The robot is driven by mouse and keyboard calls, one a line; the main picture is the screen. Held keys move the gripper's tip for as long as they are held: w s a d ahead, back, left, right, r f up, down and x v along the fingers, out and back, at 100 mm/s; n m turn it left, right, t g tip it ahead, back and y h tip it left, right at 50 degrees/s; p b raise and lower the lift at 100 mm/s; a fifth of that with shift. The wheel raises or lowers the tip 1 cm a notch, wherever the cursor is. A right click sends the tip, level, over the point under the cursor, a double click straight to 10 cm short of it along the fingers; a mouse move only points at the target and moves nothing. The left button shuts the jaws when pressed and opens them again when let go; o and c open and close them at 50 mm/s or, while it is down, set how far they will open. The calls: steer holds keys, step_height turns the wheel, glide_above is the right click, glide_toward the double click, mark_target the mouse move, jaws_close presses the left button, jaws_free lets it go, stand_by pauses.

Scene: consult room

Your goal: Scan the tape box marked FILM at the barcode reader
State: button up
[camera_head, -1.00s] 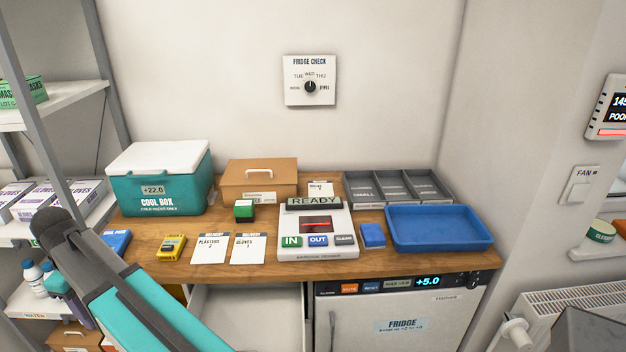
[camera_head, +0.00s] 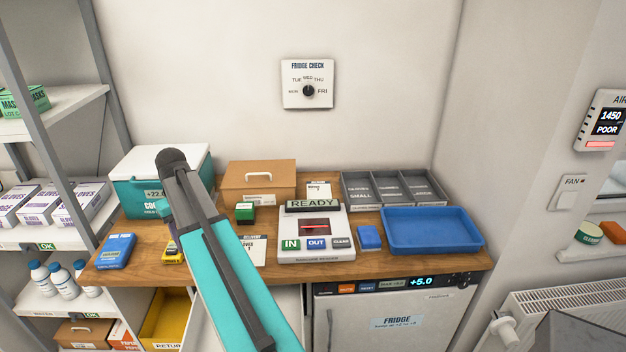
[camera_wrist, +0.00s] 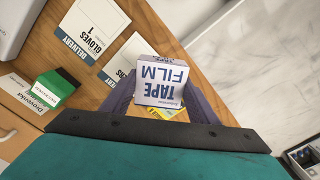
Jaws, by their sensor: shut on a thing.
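The tape box marked FILM (camera_wrist: 161,82) is white with blue lettering, upside down in the wrist view. My gripper (camera_wrist: 160,95) is shut on it, with a dark finger on each side, above the wooden worktop. In the head view the gripper and box are hidden behind my raised arm. The barcode reader (camera_head: 316,232) stands on the worktop to the right of my arm.
A green-topped stamp (camera_head: 245,211) and a DELIVERY card (camera_wrist: 94,28) lie left of the reader. A small blue box (camera_head: 369,237) and a blue tray (camera_head: 432,232) sit right of it. A cool box (camera_head: 135,190) and a brown case (camera_head: 258,179) stand behind.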

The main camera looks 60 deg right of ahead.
steer(key=s+d+r+m+p, duration=0.4)
steer(key=s+d, duration=0.7)
steer(key=d, duration=0.4)
steer(key=s+d+r+m+p, duration=0.4)
steer(key=s+d+m, duration=0.3)
steer(key=s+d, duration=0.4)
steer(key=d, duration=0.4)
steer(key=shift+s+d, duration=0.3)
steer(key=shift+d, duration=0.05)
steer(key=shift+f, duration=0.1)
steer(key=shift+f+b, duration=2.25)
steer(key=shift+f, duration=1.6)
steer(key=shift+r, duration=0.15)
step_height(320, 180, up, 9)
steer(key=p, duration=0.4)
steer(key=shift+p, duration=0.35)
